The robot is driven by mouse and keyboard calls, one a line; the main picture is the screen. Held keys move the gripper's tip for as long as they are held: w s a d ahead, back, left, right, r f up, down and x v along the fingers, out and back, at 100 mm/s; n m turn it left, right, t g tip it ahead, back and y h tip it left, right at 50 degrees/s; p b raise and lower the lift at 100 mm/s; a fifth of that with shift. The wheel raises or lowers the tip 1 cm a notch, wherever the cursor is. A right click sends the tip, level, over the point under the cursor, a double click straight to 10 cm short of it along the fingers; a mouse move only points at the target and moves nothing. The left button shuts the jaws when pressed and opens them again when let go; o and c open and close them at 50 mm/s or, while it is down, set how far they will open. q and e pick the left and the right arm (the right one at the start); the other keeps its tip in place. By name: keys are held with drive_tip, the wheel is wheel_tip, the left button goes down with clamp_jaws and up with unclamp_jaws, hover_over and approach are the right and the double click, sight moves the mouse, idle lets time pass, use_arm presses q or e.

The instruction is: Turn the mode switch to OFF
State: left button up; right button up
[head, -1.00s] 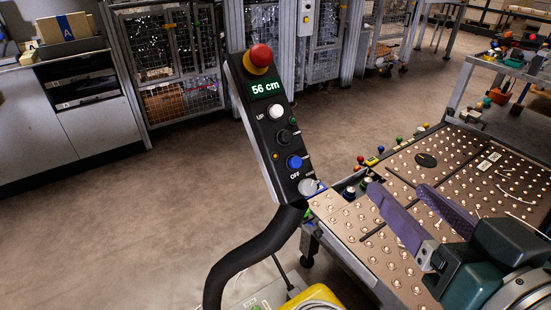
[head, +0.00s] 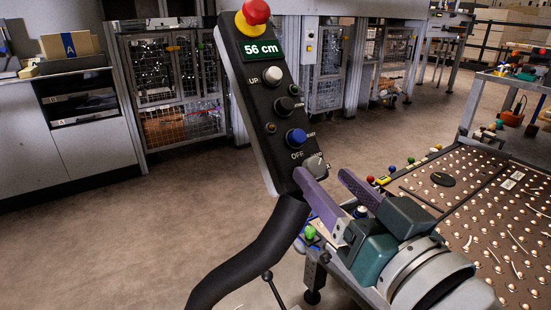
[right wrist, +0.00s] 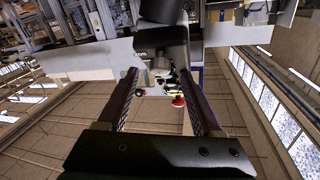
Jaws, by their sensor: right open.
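The control panel (head: 262,110) stands tilted on a thick black bent arm and reads 56 cm. The mode switch (head: 316,165) is the grey knob at its lower end, beside the OFF label. Its exact pointing is too small to read. My right gripper (head: 322,176) is open, with its two purple fingers at the panel's lower end. One fingertip overlaps the panel just below the knob in the head view; I cannot tell if it touches. In the right wrist view the open, empty fingers (right wrist: 160,78) flank the panel's dark end (right wrist: 161,38). My left gripper is out of view.
Above the switch are a blue button (head: 296,137), a black knob (head: 284,106), a white UP button (head: 273,75) and a red emergency stop (head: 256,12). A ball-studded table (head: 470,200) lies close on the right. Open floor (head: 150,240) is on the left.

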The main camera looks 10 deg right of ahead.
sight(313, 168)
drive_tip(key=shift+w+a, duration=0.15)
drive_tip(key=shift+w, duration=1)
clamp_jaws()
